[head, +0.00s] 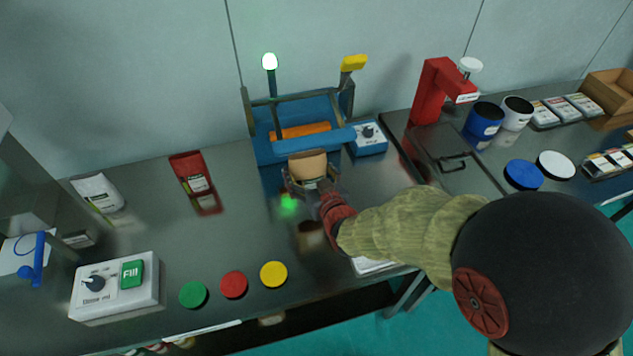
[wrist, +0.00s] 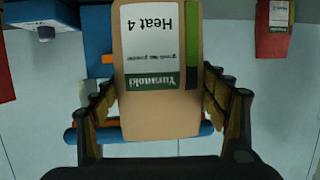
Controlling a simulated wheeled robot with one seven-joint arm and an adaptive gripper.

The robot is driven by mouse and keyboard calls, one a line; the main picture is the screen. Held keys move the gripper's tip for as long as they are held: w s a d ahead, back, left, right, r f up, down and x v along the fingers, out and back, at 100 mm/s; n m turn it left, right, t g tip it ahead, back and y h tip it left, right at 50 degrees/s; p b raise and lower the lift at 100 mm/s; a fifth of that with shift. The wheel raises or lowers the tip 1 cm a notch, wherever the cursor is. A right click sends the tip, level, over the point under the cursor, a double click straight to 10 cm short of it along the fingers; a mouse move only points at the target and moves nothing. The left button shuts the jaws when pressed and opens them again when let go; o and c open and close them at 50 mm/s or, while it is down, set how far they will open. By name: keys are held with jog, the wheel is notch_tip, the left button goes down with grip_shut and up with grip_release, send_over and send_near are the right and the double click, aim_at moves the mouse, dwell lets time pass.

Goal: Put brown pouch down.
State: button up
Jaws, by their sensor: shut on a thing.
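A red pouch (head: 190,172) and a white pouch (head: 97,193) stand to the left. Green (head: 193,294), red (head: 233,285) and yellow (head: 273,274) discs lie near the front edge. A blue control box (head: 367,138) is beside the sieve.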

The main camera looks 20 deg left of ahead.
jog(key=shift+w+f+b, duration=0.55)
jog(key=shift+w+f, duration=0.4)
jog(key=shift+f, duration=0.6)
jog(key=shift+w+f+b, duration=0.5)
jog(key=shift+w+f, duration=0.4)
jog(key=shift+f, duration=0.6)
jog(key=shift+w+f+b, duration=0.55)
jog(key=shift+w+f, duration=0.4)
jog(key=shift+f, duration=0.6)
jog(key=shift+f, duration=0.2)
jog(key=o, duration=1.7)
jog(key=shift+r, duration=0.1)
jog(key=p+v, duration=0.2)
jog(key=v, duration=1)
jog(key=shift+d+r+p, duration=0.1)
jog(key=shift+p, duration=0.2)
